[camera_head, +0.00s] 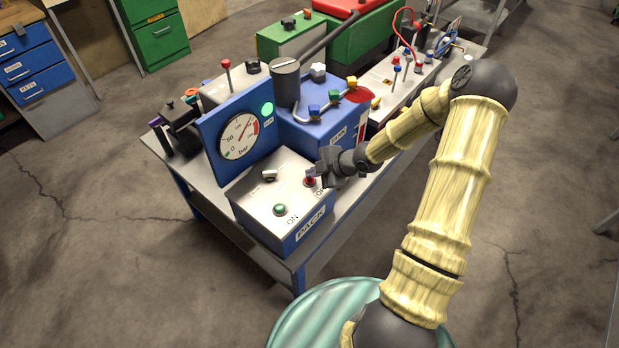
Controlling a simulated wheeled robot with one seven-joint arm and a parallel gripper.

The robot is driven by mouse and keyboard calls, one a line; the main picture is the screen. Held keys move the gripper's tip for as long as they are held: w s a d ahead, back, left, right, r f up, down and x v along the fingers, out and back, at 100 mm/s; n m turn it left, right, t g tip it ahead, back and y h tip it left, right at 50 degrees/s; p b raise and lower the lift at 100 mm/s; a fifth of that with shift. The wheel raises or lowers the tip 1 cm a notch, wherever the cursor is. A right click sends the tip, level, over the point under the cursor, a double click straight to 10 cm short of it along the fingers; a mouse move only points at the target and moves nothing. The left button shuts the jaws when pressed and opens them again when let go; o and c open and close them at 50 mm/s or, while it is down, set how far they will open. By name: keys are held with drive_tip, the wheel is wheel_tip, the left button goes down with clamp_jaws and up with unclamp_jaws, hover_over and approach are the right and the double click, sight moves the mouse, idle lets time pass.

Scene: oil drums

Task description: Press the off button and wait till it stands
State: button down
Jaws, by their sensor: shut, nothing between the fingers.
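The control box (266,203) with a light metal top and blue sides stands at the near end of the table. Its red off button (310,181) is at the right of the top, partly hidden by my gripper (316,177). My gripper is shut and empty, its fingertips right at the red button; I cannot tell whether they touch it. A green ON button (280,209) sits nearer the front, and a small switch (269,175) lies to its upper left. Behind the box, a blue panel carries a round pressure gauge (239,137) with its needle toward the upper right and a lit green lamp (267,109).
A blue machine (325,129) with a grey cylinder and coloured valves stands right behind the box. A dark vise-like tool (180,127) is at the table's left. Green boxes and a panel with red cable fill the far side. Open floor surrounds the table (345,209).

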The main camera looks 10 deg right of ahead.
sight(313, 180)
drive_tip(key=shift+f+b, duration=0.3)
drive_tip(key=shift+f, duration=0.2)
idle(1.2)
drive_tip(key=shift+r, duration=0.1)
drive_tip(key=shift+r+p, duration=0.9)
drive_tip(key=shift+p, duration=0.1)
wheel_tip(313, 180, up, 5)
drive_tip(key=p, duration=0.5)
idle(0.4)
